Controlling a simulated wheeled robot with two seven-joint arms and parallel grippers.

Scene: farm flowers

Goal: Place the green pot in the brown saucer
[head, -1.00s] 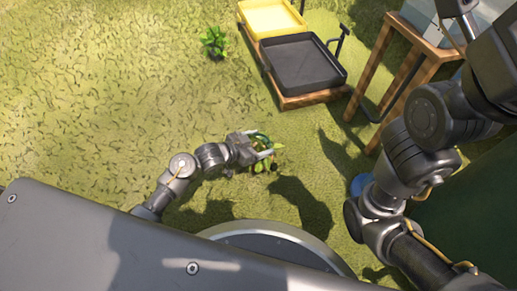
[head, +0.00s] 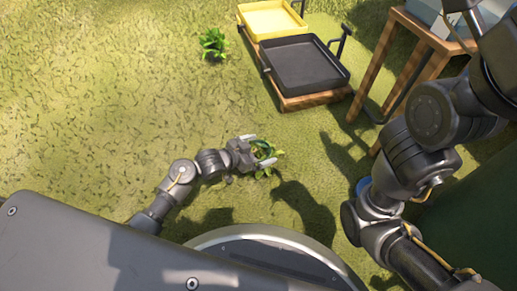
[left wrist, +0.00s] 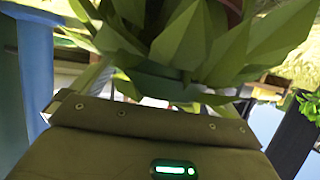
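My left gripper (head: 258,150) is low over the grass in the head view, with its two pale fingers spread apart. A leafy green plant (head: 266,153) is at the fingers, and its pot is mostly hidden there by the gripper and leaves. In the left wrist view, large pointed leaves (left wrist: 205,45) fill the top middle, with a dark green curved band (left wrist: 165,82) below them that looks like the green pot. A small reddish-brown piece (left wrist: 233,7) shows behind the leaves; I cannot tell whether it is the saucer. No brown saucer is clear in the head view. My right gripper is not visible.
A black tray (head: 303,66) on a wooden base and a yellow tray (head: 270,16) are at the top. Another green plant (head: 213,44) stands left of them. A wooden table (head: 412,50) is at the upper right. Open grass lies to the left.

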